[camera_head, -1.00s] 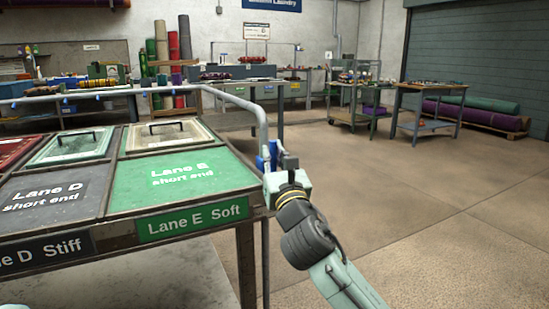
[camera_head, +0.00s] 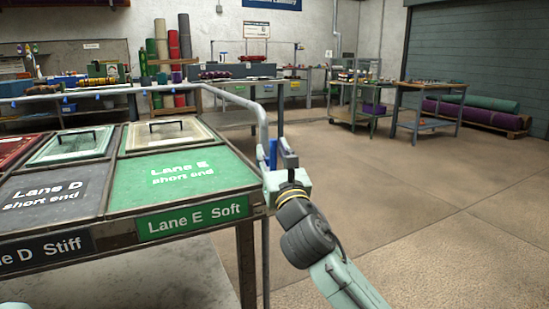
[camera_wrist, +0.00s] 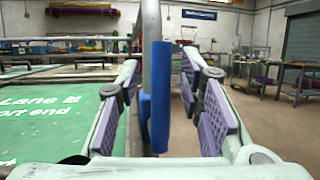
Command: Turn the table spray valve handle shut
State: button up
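The blue valve handle (camera_head: 273,154) is on the grey pipe (camera_head: 262,118) at the right corner of the scrubbing table (camera_head: 243,233). In the wrist view the handle (camera_wrist: 160,95) stands upright, with a second blue part just left of it. My gripper (camera_head: 280,160) is at this corner, beside the handle. In the wrist view my gripper (camera_wrist: 160,112) is open, its purple-padded fingers to either side of the handle, with gaps showing on both sides. Whether the handle lies fully within finger depth is hard to tell. The valve body is hidden.
The green Lane E panel (camera_head: 185,178) and dark Lane D panel (camera_head: 45,195) lie left of my gripper. Framed trays with handles (camera_head: 167,135) sit behind. A green cart (camera_head: 355,115) and a workbench (camera_head: 420,125) stand far back. The floor on the right is clear.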

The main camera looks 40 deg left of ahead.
jog(key=v, duration=1.2)
jog(key=shift+a, duration=0.1)
